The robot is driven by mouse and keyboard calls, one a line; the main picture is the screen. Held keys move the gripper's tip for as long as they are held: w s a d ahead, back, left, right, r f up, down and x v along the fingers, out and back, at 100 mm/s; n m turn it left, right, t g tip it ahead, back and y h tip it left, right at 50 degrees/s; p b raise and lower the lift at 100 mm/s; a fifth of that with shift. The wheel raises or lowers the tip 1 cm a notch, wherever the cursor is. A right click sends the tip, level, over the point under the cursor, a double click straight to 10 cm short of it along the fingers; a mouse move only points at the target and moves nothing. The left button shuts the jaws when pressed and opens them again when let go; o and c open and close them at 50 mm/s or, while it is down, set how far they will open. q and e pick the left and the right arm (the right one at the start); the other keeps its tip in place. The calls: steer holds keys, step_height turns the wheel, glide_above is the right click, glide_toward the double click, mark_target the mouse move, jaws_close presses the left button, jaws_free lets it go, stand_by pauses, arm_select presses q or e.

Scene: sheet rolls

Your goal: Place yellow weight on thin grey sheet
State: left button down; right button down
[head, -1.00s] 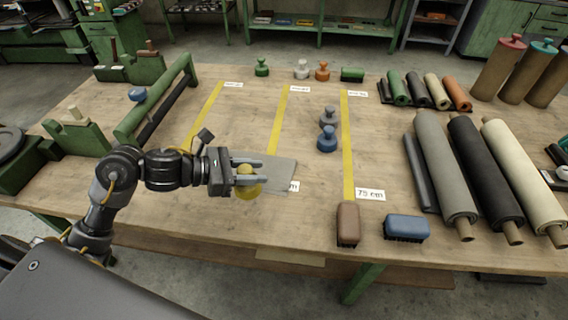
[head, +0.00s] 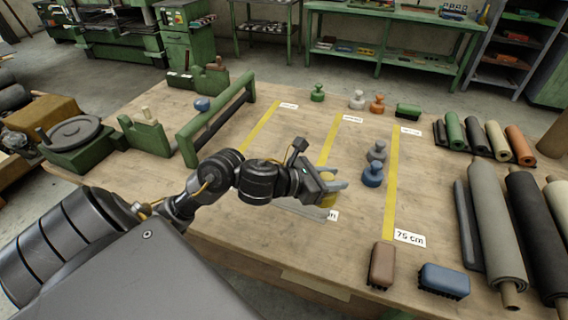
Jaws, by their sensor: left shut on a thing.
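The yellow weight (head: 328,198) is between the fingers of my left gripper (head: 337,186), partly hidden by them. The left gripper is shut on it. The thin grey sheet (head: 305,210) lies on the table below and in front of the gripper, mostly hidden by the gripper and arm. The weight overlaps the sheet's right part in the picture; I cannot tell whether it touches the sheet. My right gripper is not in view.
Blue (head: 373,174) and grey (head: 377,151) weights stand to the right, near a yellow tape line. A brown brush (head: 382,265) and a blue brush (head: 444,280) lie at the front. Sheet rolls (head: 483,222) fill the right side. A green rail frame (head: 215,121) stands left.

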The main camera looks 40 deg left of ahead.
arm_select(q)
steer(key=n+y, duration=0.1)
steer(key=a+r+n+t+y, duration=0.1)
steer(key=y, duration=0.1)
steer(key=shift+s+a+n+p, duration=0.15)
steer(key=shift+a+n+p, duration=0.05)
steer(key=shift+n+p, duration=0.15)
steer(key=shift+s+a+n+y, duration=0.35)
steer(key=shift+a+n+y, duration=0.15)
steer(key=shift+n+y, duration=0.25)
steer(key=shift+a+t+y, duration=0.25)
steer(key=shift+t+y, duration=0.05)
steer(key=shift+y, duration=0.05)
